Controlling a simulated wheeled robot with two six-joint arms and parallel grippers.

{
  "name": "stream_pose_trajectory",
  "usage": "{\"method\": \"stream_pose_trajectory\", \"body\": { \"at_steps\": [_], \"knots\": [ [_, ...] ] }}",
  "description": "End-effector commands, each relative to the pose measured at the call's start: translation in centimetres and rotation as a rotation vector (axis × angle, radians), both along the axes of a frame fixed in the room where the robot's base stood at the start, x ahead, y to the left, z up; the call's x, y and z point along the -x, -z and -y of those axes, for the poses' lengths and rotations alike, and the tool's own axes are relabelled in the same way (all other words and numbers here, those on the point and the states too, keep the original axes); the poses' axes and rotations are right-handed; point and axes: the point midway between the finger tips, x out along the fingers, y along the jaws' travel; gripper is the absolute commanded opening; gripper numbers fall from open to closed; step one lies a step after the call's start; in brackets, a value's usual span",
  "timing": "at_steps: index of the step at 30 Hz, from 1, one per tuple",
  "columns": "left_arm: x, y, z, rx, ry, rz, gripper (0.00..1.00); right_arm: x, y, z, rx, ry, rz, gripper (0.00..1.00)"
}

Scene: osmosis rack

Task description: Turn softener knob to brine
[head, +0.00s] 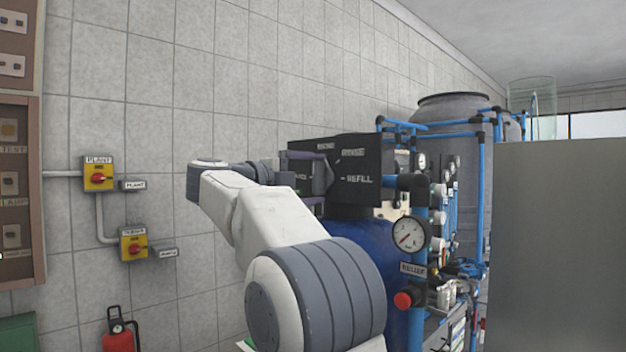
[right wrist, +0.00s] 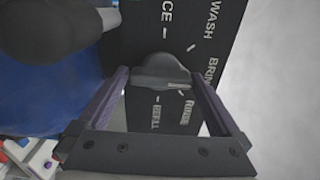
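The softener control head is a black box (head: 362,178) on top of a blue tank (head: 365,240), with white labels including REFILL. The dark grey softener knob (right wrist: 160,72) shows on its face in the right wrist view, with WASH, BRINE, RINSE and REFILL labels around it. My right gripper (head: 310,172) is at the front of the box in the head view. In the wrist view its two fingers are spread, one on each side of the knob, with gaps visible. The knob's exact pointing direction is unclear. My left gripper is out of view.
A pressure gauge (head: 408,234) and a red-ended relief valve (head: 404,300) stand right of the tank. Blue pipes and a large grey tank (head: 455,108) are behind. Yellow switches (head: 98,174) are on the tiled wall at left. A grey panel (head: 560,245) blocks the right.

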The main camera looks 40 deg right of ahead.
Motion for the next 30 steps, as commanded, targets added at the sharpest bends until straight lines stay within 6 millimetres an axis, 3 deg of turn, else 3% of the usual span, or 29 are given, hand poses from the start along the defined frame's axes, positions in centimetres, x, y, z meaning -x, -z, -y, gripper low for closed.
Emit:
{"method": "stream_pose_trajectory", "body": {
  "at_steps": [8,21,30],
  "knots": [
    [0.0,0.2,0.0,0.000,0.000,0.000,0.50,0.0,0.0,-0.8,0.002,-0.003,0.001,1.00],
    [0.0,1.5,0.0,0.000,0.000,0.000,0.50,0.5,0.1,-8.7,0.001,-0.005,0.001,1.00],
    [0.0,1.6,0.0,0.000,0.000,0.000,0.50,0.8,0.0,-10.5,0.001,0.000,-0.001,1.00]
  ]
}}
